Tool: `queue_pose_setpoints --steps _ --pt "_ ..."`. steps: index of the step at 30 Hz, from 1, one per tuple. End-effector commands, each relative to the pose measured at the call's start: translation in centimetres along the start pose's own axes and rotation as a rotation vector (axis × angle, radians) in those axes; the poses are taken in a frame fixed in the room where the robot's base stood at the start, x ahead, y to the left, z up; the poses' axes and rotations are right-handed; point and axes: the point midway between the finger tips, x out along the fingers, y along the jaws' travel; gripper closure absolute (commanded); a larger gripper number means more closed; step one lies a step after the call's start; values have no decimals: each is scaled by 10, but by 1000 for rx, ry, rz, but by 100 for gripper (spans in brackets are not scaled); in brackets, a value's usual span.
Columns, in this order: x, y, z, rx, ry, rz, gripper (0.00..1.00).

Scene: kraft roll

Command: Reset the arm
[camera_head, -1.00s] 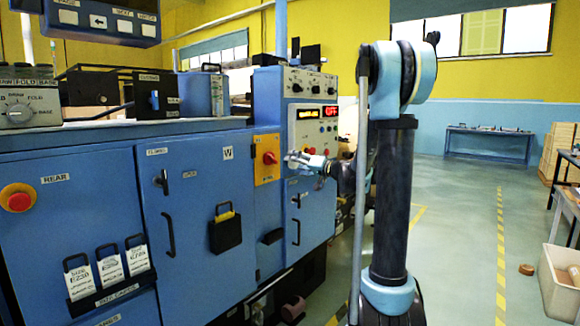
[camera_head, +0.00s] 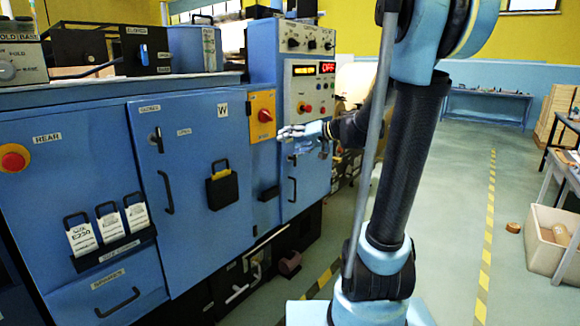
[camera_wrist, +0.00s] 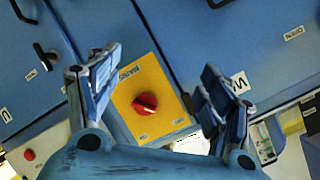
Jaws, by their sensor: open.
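My gripper (camera_head: 284,132) is at the end of my arm, in front of the blue machine (camera_head: 105,120). In the wrist view my gripper (camera_wrist: 155,85) has its two fingers spread wide apart with nothing between them. Beyond the fingers is a yellow plate with a red rotary switch (camera_wrist: 145,104). The same switch (camera_head: 265,115) shows in the head view just left of and above my fingertips. I cannot tell the exact gap between the fingers and the plate.
The control panel (camera_head: 305,88) has a lit red display. A black holder (camera_head: 222,186) hangs on the cabinet door. Tagged plates (camera_head: 108,222) sit in a rack at left.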

Motion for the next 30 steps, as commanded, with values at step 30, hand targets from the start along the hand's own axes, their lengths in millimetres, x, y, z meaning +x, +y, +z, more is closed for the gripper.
queue_pose_setpoints --steps 30 --pt "-197 78 312 71 -552 798 27"
